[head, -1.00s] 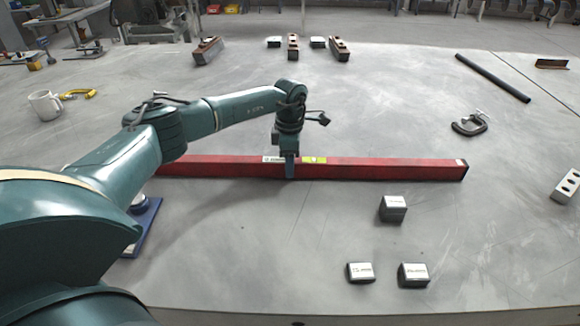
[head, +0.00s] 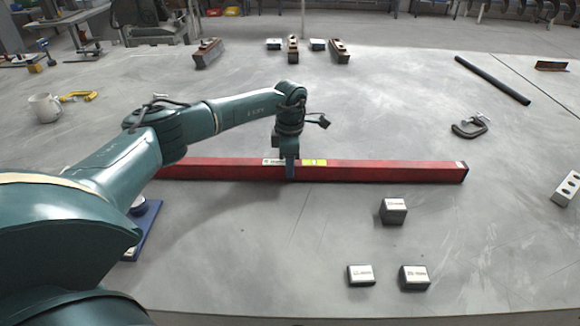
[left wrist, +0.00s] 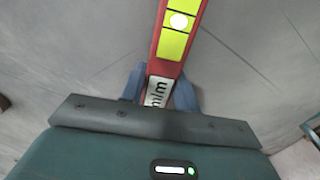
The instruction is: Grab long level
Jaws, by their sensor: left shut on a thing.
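The long level (head: 390,171) is a red bar with a white label and a yellow-green vial window near its middle. It lies across the table in the head view, its left part hidden behind my arm. My left gripper (head: 291,172) points down at the middle of the level, shut on it. In the left wrist view the blue fingers (left wrist: 160,88) sit on both sides of the level (left wrist: 152,62) at the white label, next to the yellow-green window. My right gripper is not in view.
Several small metal blocks (head: 393,211) stand in front of the level. A C-clamp (head: 469,126), a dark rod (head: 492,79) and a block with holes (head: 567,188) lie to the right. A white mug (head: 45,107) and a yellow clamp (head: 78,96) are at the left. The table behind the level is mostly clear.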

